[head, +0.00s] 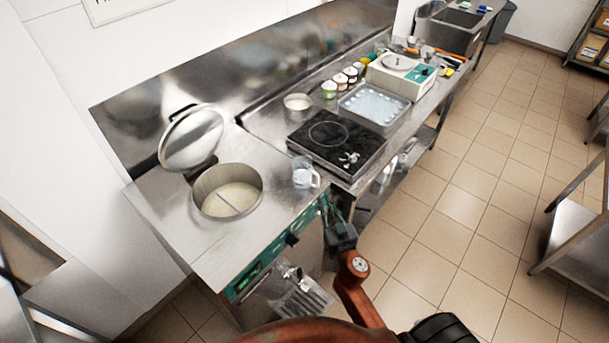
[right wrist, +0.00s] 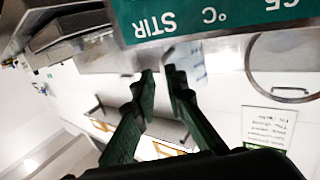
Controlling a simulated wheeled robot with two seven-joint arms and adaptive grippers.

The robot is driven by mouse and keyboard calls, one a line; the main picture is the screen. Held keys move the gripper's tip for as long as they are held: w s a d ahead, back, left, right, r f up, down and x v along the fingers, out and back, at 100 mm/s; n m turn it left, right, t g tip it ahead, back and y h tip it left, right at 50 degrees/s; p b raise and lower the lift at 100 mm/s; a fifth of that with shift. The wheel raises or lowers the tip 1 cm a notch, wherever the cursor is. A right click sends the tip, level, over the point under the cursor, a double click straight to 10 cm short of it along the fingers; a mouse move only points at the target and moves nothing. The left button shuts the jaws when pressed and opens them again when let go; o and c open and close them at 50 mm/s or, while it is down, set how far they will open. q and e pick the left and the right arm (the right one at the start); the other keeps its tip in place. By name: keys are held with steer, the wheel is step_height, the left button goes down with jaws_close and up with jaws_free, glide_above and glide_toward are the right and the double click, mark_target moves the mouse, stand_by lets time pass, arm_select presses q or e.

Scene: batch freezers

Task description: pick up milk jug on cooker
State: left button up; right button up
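The milk jug (head: 304,174) is a small clear jug with a pale handle. It stands upright on the right edge of the steel cooker top (head: 255,232), beside the round opening. My right gripper (head: 325,204) is just below and to the right of the jug, by the cooker's front edge, apart from it. In the right wrist view, the dark green fingers (right wrist: 159,74) have a narrow gap between their tips, with nothing held. A translucent shape behind the right finger may be the jug, but it is blurred. My left gripper is out of view.
The round pot opening (head: 228,193) holds pale liquid, and its lid (head: 191,138) stands raised behind it. A black hob (head: 337,146) is right of the jug. The teal control panel (head: 247,281) runs along the cooker's front.

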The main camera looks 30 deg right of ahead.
mark_target(318, 183)
steer(key=w, duration=0.2)
steer(key=w+r+p, duration=0.1)
steer(key=w, duration=0.2)
steer(key=w+d+r, duration=0.1)
steer(key=w, duration=0.1)
steer(key=shift+w+d+r, duration=0.1)
steer(key=shift+w+r, duration=0.05)
steer(key=shift+w, duration=0.25)
steer(key=shift+s, duration=0.1)
steer(key=shift+c, duration=0.3)
jaws_close()
steer(key=shift+r+p, duration=0.15)
steer(key=shift+p, duration=0.2)
